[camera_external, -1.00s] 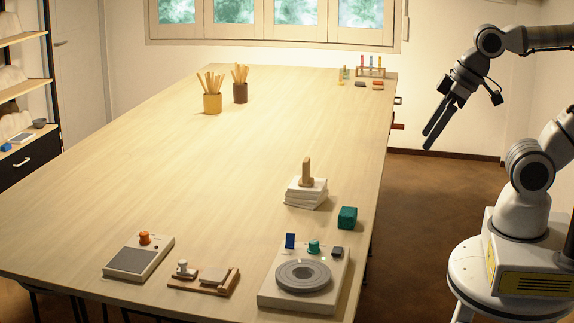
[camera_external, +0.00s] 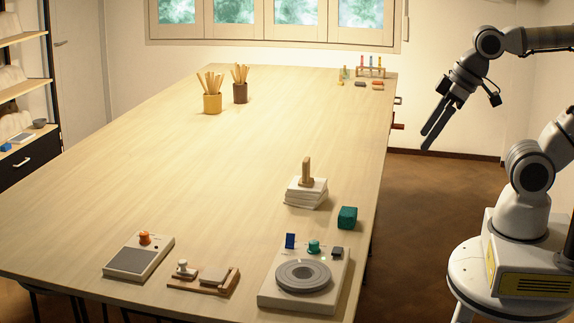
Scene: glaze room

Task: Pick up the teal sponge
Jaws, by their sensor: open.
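The teal sponge (camera_external: 347,217) is a small block on the right edge of the long wooden table. It stands behind the turntable device and to the right of a white stack. My gripper (camera_external: 429,137) hangs in the air beyond the table's right edge, well above and apart from the sponge. Its fingers point down and to the left, and nothing shows between them. The sponge is fully in view.
A white stack with a wooden block (camera_external: 306,184) stands left of the sponge. A turntable device (camera_external: 332,291) with a teal knob is in front. A scale-like device (camera_external: 137,257) and a wooden tool (camera_external: 203,280) lie front left. The table (camera_external: 215,160) is clear in the middle.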

